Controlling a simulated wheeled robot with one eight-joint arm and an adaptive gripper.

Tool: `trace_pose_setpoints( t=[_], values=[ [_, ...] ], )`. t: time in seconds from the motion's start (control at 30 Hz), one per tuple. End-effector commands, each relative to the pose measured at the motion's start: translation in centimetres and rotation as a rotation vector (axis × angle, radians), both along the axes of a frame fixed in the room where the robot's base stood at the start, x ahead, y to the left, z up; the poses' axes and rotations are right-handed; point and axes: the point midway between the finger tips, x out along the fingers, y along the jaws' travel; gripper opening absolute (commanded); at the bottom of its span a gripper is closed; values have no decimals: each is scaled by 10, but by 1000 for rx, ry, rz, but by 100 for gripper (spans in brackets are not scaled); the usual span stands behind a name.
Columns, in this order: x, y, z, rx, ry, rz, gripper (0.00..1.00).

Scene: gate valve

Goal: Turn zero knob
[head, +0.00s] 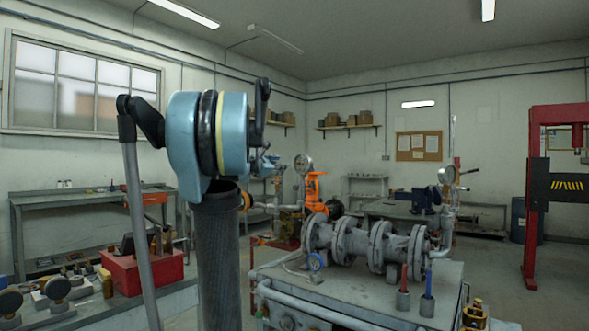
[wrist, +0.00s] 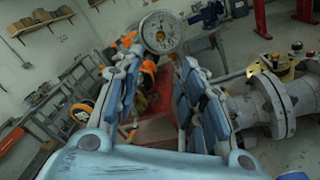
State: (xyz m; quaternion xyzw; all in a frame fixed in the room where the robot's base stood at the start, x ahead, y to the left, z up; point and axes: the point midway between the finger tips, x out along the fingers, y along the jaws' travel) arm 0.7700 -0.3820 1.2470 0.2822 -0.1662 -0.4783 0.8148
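No part labelled as a zero knob can be made out. A round white-faced dial gauge (wrist: 161,32) appears just beyond the fingertips in the wrist view, upright on a stem. What looks like the same gauge (head: 302,163) stands above the pipework in the head view. Any knob on it is too small to tell. My gripper (wrist: 158,62) has its two blue-padded fingers spread apart, with nothing between the pads. The gauge face is apart from both fingers, in line with the gap. In the head view my arm largely hides the gripper.
An orange fitting (head: 315,188) is behind. A red toolbox (head: 143,272) sits left. A red press frame (head: 533,200) stands right.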

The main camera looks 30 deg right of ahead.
Motion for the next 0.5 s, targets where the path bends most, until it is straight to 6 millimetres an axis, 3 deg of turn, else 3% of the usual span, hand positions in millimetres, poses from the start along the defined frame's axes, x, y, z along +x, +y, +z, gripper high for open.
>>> trace_pose_setpoints(
  t=[0.5],
  values=[
    [39,-73,0,2,-2,-3,37]
  ],
)
